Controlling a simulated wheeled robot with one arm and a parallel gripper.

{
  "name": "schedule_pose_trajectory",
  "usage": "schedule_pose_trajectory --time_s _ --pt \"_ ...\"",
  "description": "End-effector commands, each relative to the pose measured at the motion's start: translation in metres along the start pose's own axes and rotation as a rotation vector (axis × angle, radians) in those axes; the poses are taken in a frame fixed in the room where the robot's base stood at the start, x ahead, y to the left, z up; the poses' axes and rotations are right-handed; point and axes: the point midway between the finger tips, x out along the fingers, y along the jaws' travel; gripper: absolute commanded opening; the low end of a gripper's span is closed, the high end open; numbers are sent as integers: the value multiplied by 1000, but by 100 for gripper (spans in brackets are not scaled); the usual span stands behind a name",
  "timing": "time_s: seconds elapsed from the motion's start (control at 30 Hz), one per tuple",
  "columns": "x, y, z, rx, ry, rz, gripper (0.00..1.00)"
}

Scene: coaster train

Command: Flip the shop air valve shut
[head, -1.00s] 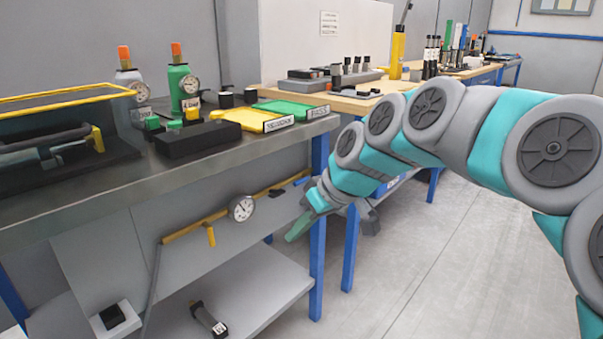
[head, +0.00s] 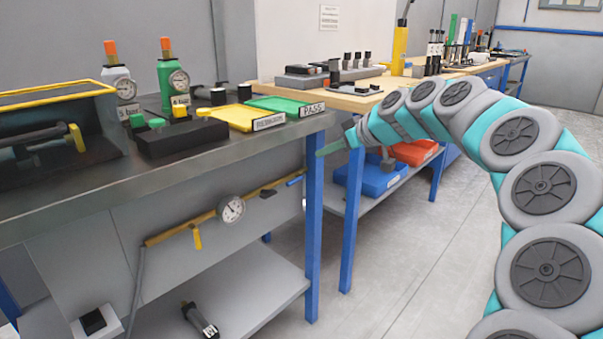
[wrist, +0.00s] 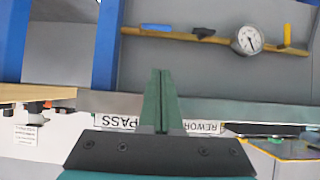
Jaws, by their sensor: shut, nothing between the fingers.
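A brass air pipe (head: 180,231) runs under the front of the steel bench, with a round white gauge (head: 231,209) on it. A yellow lever (head: 197,238) hangs down from the pipe left of the gauge. A blue lever (head: 295,181) lies roughly along the pipe near its right end. I cannot tell which lever is the shop air valve. My gripper (head: 331,148) is shut and empty, near the bench's right corner, apart from both levers. The wrist view shows the fingers (wrist: 160,76) together, with the blue lever (wrist: 156,28) and yellow lever (wrist: 287,35) beyond.
The steel bench (head: 95,193) carries green and yellow trays, a black block and two bottles with gauges. Its blue leg (head: 314,240) stands near my gripper. A lower shelf (head: 245,290) is below the pipe. Blue (head: 372,181) and red bins sit under the wooden bench. Floor at right is clear.

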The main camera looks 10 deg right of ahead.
Motion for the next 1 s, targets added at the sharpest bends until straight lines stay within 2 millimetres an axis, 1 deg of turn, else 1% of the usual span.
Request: schedule_pose_trajectory --time_s 0.13,0.23,0.63,0.7,0.8,1.0 --pt "10 -1 0 0 -2 -3 0" --pt "24 -2 0 1 -3 -5 0" --pt "102 -1 0 1 -3 -2 0" --pt "109 -1 9 3 -3 -4 0" --pt "118 -1 18 2 -2 -1 0" --pt "127 -1 28 1 -1 -1 0"
